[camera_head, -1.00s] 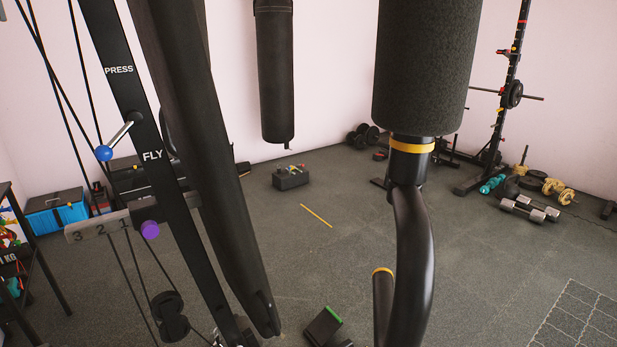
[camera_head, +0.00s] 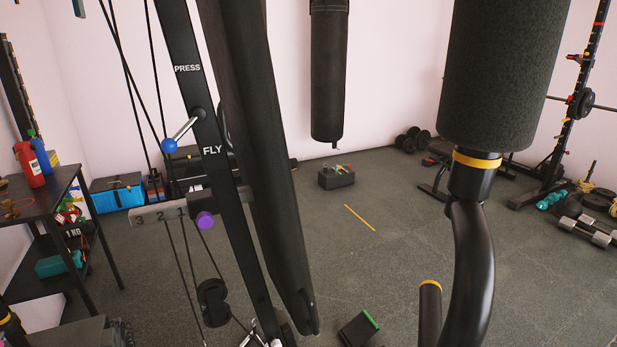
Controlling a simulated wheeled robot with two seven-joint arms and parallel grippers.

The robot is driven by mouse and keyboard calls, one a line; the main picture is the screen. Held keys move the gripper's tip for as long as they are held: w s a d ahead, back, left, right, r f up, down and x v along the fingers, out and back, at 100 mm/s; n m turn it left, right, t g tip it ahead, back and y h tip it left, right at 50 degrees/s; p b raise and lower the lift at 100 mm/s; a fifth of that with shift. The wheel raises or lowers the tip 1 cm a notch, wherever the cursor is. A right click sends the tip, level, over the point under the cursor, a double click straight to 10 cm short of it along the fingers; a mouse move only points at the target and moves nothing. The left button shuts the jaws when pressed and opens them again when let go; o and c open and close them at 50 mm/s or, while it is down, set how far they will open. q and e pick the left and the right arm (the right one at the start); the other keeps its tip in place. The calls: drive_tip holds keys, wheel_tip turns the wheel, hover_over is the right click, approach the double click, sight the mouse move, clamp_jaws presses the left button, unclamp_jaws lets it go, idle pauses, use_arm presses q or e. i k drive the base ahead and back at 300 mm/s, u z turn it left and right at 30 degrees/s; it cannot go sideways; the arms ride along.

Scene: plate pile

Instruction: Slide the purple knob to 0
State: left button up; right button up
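The purple knob (camera_head: 205,220) sits on a grey horizontal bar (camera_head: 151,216) on the gym machine, at the machine's dark upright post (camera_head: 214,157). The bar carries the numbers 3, 2 and 1 from left to right. The knob is just right of the 1. No 0 is visible; that part of the bar is at or behind the knob and post. Neither of my grippers is in view.
A blue-ball lever (camera_head: 170,146) sticks out of the post above the knob. A padded black roller (camera_head: 503,75) on a curved arm stands close at the right. A black shelf (camera_head: 60,190) stands at the left. Open floor (camera_head: 385,260) lies in the middle.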

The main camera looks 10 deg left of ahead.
sight(204, 219)
drive_tip(key=u, duration=0.55)
drive_tip(key=k, duration=0.6)
drive_tip(key=u, duration=0.8)
drive_tip(key=i, duration=0.9)
drive_tip(key=z, duration=0.25)
